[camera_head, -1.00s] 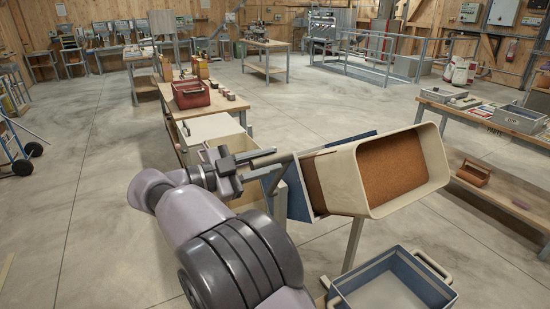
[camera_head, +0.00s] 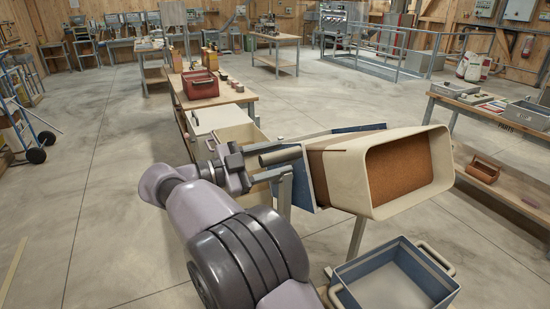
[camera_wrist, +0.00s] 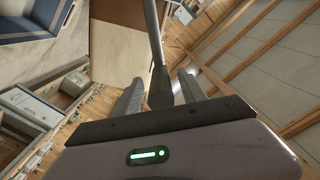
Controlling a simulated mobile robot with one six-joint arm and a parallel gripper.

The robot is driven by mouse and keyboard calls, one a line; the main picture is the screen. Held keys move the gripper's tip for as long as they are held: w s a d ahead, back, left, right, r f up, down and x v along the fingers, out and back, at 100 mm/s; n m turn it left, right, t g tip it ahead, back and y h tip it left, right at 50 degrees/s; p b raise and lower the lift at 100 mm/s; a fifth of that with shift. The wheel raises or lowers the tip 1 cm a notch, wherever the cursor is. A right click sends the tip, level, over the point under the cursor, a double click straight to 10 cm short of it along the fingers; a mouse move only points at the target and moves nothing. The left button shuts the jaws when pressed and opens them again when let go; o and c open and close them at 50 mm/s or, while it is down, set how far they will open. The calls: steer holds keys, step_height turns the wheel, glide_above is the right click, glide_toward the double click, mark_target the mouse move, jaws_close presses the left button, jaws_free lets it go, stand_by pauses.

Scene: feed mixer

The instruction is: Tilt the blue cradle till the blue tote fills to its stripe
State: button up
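The blue cradle (camera_head: 308,178) holds a cream bin (camera_head: 345,190) tipped on its side, its mouth facing right and filled with brown feed (camera_head: 402,170). A grey bar handle (camera_head: 280,156) sticks out left from the cradle. My gripper (camera_head: 246,168) is at the left end of this handle. In the wrist view the dark bar (camera_wrist: 158,85) reaches between my two fingers (camera_wrist: 160,92), which stand apart with gaps beside it. The blue tote (camera_head: 365,268) stands below the bin's mouth, at lower right. I see no feed in the visible part of its inside. A lighter stripe band shows inside.
A bench with a red crate (camera_head: 200,84) stands behind, with pale bins (camera_head: 215,118) at its near end. A parts table (camera_head: 490,115) is at right. The floor at left is open, with a blue cart (camera_head: 25,140) at its edge.

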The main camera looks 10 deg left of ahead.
steer(key=shift+r, duration=0.1)
steer(key=shift+s+a+r, duration=0.1)
steer(key=shift+s+a, duration=0.1)
steer(key=shift+a, duration=0.1)
steer(key=p+v, duration=0.8)
steer(key=v, duration=0.8)
steer(key=shift+s+a, duration=0.25)
steer(key=shift+s, duration=0.05)
steer(key=shift+w, duration=0.1)
